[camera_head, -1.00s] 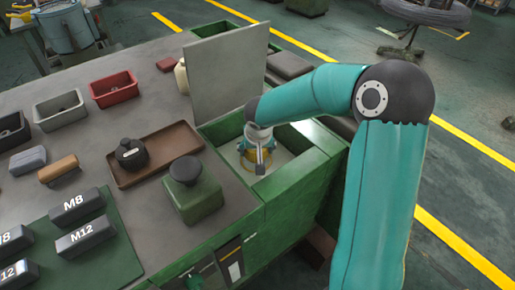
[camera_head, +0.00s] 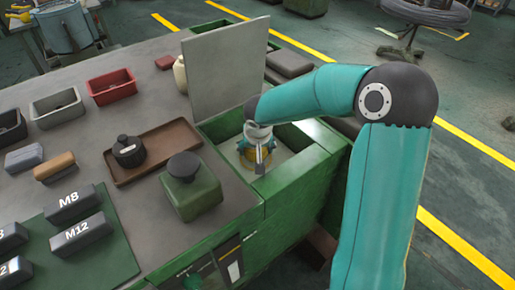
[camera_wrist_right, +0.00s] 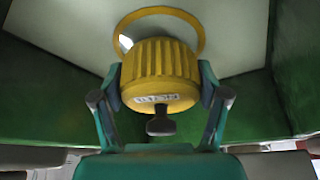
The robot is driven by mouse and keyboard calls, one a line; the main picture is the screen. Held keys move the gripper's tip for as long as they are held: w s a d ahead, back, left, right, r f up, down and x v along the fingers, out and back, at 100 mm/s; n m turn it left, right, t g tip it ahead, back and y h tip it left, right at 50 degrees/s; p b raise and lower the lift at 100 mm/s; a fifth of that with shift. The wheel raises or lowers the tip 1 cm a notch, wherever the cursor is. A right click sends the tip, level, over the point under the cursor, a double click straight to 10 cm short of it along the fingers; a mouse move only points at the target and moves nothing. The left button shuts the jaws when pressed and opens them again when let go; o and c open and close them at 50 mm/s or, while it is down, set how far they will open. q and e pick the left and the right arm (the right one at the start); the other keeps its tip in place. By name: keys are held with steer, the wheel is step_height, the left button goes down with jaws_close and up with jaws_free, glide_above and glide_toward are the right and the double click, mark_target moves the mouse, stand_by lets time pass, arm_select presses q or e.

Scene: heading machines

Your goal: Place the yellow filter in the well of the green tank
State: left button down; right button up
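The green tank (camera_head: 300,172) stands at the right end of the bench with its lid (camera_head: 226,70) raised. My right gripper (camera_head: 258,158) reaches down inside it. In the right wrist view, my right gripper (camera_wrist_right: 160,95) has its fingers on both sides of the ribbed yellow filter (camera_wrist_right: 160,72), closed against it. A yellow ring (camera_wrist_right: 200,30) shows on the tank's pale floor, beyond and partly behind the filter. The filter appears offset from the ring's centre; I cannot tell how high it is above the floor. My left gripper is not in view.
A green canister (camera_head: 192,190) stands on the bench just left of the tank. A brown tray (camera_head: 125,177) holds a dark round pot (camera_head: 129,152). Labelled dark blocks (camera_head: 82,232) lie on a green mat. The tank walls close around my right gripper.

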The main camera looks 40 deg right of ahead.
steer(key=o, duration=0.4)
steer(key=shift+s+a+f, duration=0.1)
steer(key=shift+s+f, duration=0.05)
steer(key=shift+f, duration=0.15)
steer(key=shift+r+p, duration=0.35)
steer(key=shift+p, duration=0.25)
steer(key=shift+r+p, duration=0.45)
steer(key=shift+p, duration=0.1)
steer(key=v, duration=1.1)
steer(key=shift+r, duration=0.45)
